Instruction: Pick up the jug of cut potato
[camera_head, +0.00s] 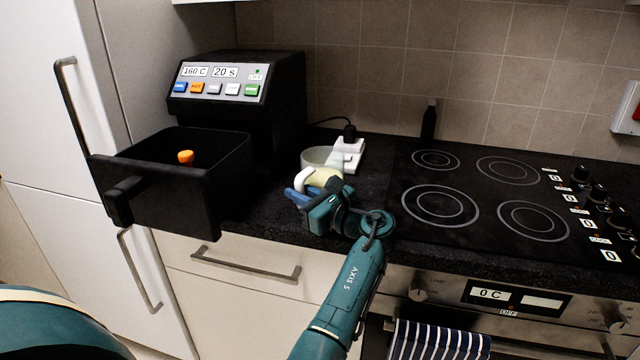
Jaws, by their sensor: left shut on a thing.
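The jug (318,156) is a pale, see-through vessel on the dark worktop, just right of the fryer. Pale yellow cut potato shows low at its front, partly hidden. My left gripper (303,190) reaches in from the front and is shut at the jug's near side, around its white handle as far as I can see. The gripper's body hides the jug's lower front, so I cannot tell whether its base touches the worktop. My right gripper is not in view.
A black fryer (240,110) stands left of the jug, its basket drawer (190,190) pulled out over the counter edge. A white socket block (348,152) sits close behind the jug. The hob (480,195), with a dark bottle (429,122) behind it, lies to the right.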

